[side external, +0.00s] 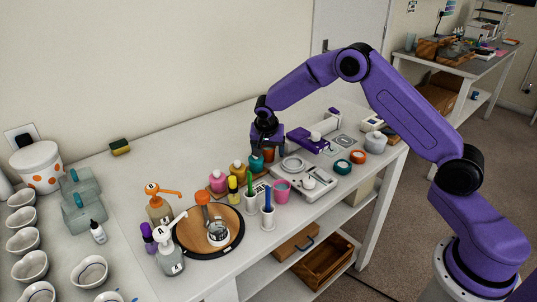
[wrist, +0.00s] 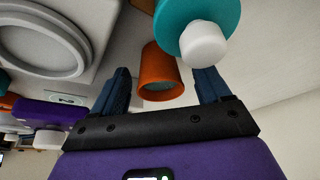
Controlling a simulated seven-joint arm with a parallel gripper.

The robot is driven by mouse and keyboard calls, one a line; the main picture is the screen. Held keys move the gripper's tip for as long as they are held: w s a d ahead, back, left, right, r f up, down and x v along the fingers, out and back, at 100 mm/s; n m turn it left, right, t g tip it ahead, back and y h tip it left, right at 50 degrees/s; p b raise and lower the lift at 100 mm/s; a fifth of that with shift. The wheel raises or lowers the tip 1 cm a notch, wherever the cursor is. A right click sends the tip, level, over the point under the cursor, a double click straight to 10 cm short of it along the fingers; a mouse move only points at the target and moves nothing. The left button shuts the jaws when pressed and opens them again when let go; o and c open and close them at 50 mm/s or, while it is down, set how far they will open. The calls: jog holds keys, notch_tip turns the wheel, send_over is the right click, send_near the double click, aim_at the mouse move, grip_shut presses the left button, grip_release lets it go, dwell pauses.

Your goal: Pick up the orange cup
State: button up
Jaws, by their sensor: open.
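The orange cup (wrist: 157,60) shows in the wrist view between my two blue fingers, with its open mouth toward the camera and a grey-teal inside. My gripper (wrist: 163,80) is open, with a gap between each finger and the cup. In the side external view, my gripper (side external: 265,147) points down over the far side of the white table, at the row of bottles. A small part of the orange cup (side external: 269,156) shows just below it, mostly hidden by the gripper and a teal bottle.
A teal bottle with a white cap (wrist: 202,42) stands very close to the cup and one finger. A white scale-like device (wrist: 45,40) lies on the other side. Yellow and pink bottles (side external: 218,182), a pink cup (side external: 282,191) and pen holders (side external: 268,218) crowd the nearby table.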

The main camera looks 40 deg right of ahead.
jog(key=shift+f, duration=0.25)
jog(key=c, duration=1)
jog(key=shift+r, duration=0.15)
